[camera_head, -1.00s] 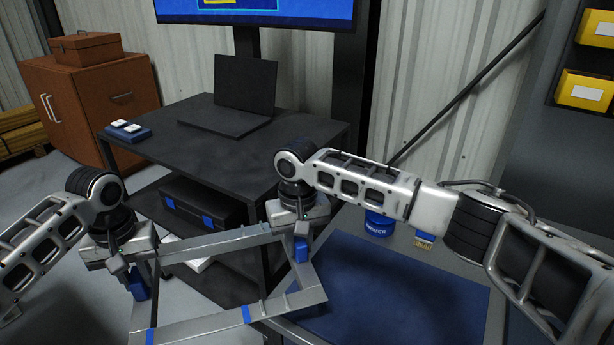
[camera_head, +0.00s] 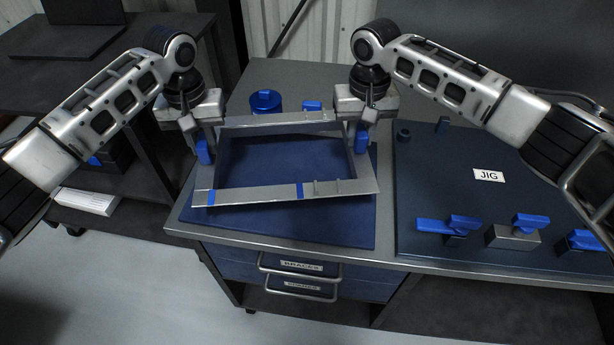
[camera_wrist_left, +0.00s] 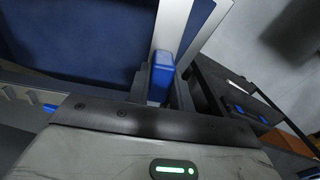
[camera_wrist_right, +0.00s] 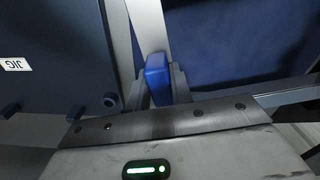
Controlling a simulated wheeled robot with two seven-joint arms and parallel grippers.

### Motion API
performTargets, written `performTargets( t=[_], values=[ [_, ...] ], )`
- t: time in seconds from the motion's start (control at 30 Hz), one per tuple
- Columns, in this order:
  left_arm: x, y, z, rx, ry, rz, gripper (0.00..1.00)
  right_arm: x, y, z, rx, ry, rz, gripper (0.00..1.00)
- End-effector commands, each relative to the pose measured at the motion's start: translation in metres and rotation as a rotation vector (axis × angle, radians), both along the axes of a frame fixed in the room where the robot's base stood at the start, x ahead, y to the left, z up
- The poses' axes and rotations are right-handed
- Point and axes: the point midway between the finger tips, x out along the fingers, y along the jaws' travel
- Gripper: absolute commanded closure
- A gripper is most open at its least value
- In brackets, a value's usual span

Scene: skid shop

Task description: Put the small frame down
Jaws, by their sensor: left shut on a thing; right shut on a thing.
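The small frame (camera_head: 260,194) is a grey metal rectangle with blue marks, over the blue mat (camera_head: 345,228) on the workbench. It looks slightly tilted in the head view; I cannot tell whether it touches the mat. My left gripper (camera_head: 204,150) is shut on its left side. My right gripper (camera_head: 362,138) is shut on its right side. The left wrist view shows the frame's bar (camera_wrist_left: 172,25) between the left fingers. The right wrist view shows another bar (camera_wrist_right: 148,30) at the right fingers.
A dark blue jig plate (camera_head: 440,190) with blue clamps (camera_head: 530,222) lies at right. A blue pot (camera_head: 266,101) stands behind the frame. Drawers (camera_head: 300,268) are below the bench front. A black table (camera_head: 60,85) with a laptop stands at left.

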Motion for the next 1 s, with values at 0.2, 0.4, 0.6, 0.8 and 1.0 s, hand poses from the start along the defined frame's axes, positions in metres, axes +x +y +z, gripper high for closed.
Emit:
performTargets(
  t=[0.2, 0.4, 0.6, 0.8, 1.0],
  values=[
    [0.0, 0.0, 0.0, 0.001, -0.001, 0.0, 1.0, 0.001, 0.0, 0.0, 0.0, -0.002, -0.001, 1.0],
    [0.0, 0.0, -0.001, 0.0, -0.001, 0.0, 1.0, 0.0, 0.0, 0.0, 0.0, -0.002, -0.001, 1.0],
    [0.0, 0.0, -0.007, 0.0, -0.001, 0.0, 1.0, 0.0, -0.001, -0.006, 0.0, -0.002, -0.001, 1.0],
    [0.0, 0.0, -0.019, 0.0, -0.001, 0.0, 1.0, 0.0, -0.001, -0.019, 0.0, -0.001, -0.001, 1.0],
    [0.0, 0.0, -0.035, 0.0, -0.001, 0.0, 1.0, 0.0, -0.001, -0.035, 0.0, -0.001, -0.001, 1.0]
  ],
)
